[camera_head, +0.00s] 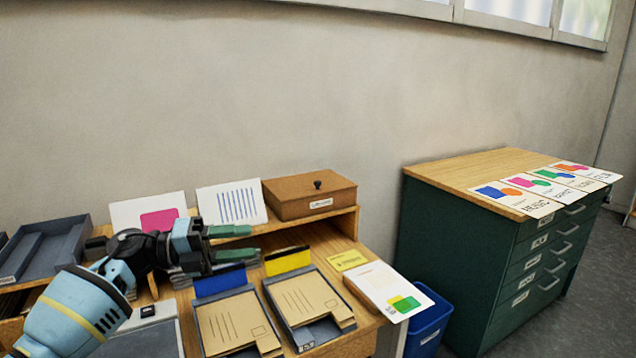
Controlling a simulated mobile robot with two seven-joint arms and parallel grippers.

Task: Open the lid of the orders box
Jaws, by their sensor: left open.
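A brown wooden box (300,206) with a dark knob (317,184) on its lid and a white label on its front stands on the raised shelf at the back right of the desk. The label is too small to read surely; this appears to be the orders box. Its lid is shut. My left gripper (242,242) is open and empty, its green-tipped fingers pointing right. In the picture it lies left of and below the box, apart from it. My right gripper is out of view.
Two trays with tan folders, one tray (237,325) left and one tray (316,340) right, lie below the gripper. Picture cards, including a striped card (232,203), stand left of the box. A grey tray (45,250) is far left. A green cabinet (450,240) stands right.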

